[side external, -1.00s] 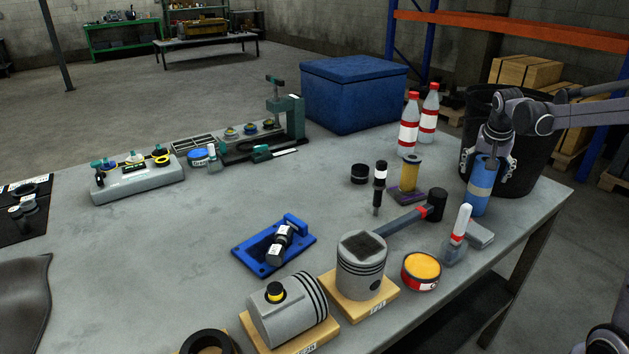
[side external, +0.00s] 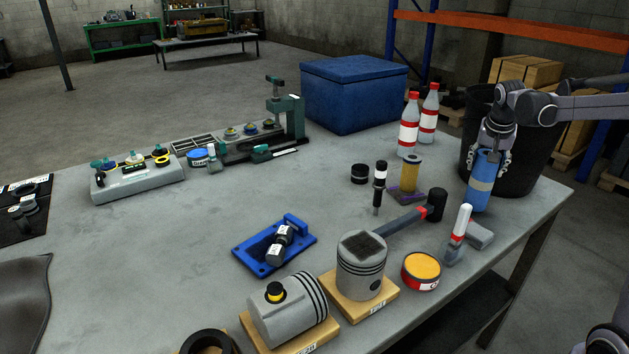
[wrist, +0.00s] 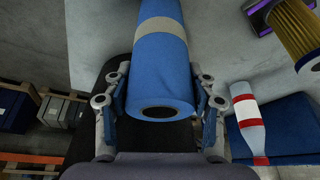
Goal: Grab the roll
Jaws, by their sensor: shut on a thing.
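The roll (side external: 481,187) is a blue cylinder with a grey band, upright near the right edge of the table. It also shows large in the wrist view (wrist: 161,70), with its hollow end toward the camera. My gripper (side external: 492,157) is above it and shut on its upper end. In the wrist view my gripper's fingers (wrist: 160,100) are on both sides of the roll's end. Whether the roll's lower end touches the table is hard to tell.
A black bin (side external: 528,150) stands behind the roll, beyond the table edge. A red-and-white-handled tool (side external: 459,234), a hammer (side external: 436,204) and a yellow filter (side external: 410,173) are nearby. Two red-capped bottles (side external: 410,125) stand farther back. The table centre is mostly clear.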

